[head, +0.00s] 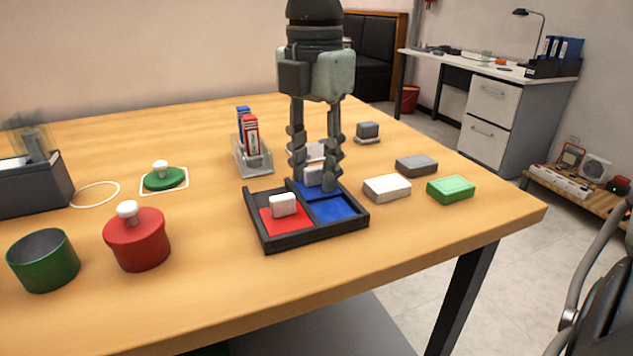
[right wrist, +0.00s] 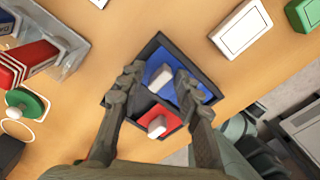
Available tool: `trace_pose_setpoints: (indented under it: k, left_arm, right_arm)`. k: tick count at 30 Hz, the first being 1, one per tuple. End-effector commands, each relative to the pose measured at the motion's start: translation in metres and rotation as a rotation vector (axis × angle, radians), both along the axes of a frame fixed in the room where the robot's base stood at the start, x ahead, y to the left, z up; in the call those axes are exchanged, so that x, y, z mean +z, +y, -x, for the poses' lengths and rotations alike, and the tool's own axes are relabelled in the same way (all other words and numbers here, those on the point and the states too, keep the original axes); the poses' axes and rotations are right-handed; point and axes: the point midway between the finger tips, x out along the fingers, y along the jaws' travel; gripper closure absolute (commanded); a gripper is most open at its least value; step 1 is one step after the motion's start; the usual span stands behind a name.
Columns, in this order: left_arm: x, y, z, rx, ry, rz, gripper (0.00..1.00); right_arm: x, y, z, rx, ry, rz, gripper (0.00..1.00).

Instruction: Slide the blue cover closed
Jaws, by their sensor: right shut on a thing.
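A black two-part tray (head: 262,243) sits near the table's front edge; it also shows in the right wrist view (right wrist: 110,101). The blue cover (head: 303,187) lies at its back, with a white handle (head: 314,178); blue surface (head: 336,209) also shows at the front right. The red cover (head: 277,219), with its own white handle (head: 283,204), lies at the front left. My left gripper is not in view.
A clear card holder (head: 255,160) stands behind the tray. White (head: 387,188), green (head: 451,189) and grey (head: 416,166) boxes lie to its right. A red lidded pot (head: 137,240) and a green cup (head: 44,261) stand at left. The table in front of the tray is clear.

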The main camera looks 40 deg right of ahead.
Motion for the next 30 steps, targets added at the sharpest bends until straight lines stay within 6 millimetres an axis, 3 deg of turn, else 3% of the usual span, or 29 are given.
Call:
trace_pose_setpoints:
  k: [4,8,17,30]
  left_arm:
    - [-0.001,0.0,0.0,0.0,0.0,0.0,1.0]
    - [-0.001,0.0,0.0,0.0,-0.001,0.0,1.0]
    - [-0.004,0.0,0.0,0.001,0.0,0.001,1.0]
    - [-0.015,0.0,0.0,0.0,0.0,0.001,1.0]
  right_arm:
    - [-0.004,0.0,0.002,0.0,0.009,-0.002,0.91]
    - [-0.005,0.0,0.002,0.001,0.01,-0.001,0.94]
    - [-0.006,0.001,0.006,0.001,0.012,-0.002,0.94]
    - [-0.007,0.007,0.032,0.002,0.013,0.0,0.94]
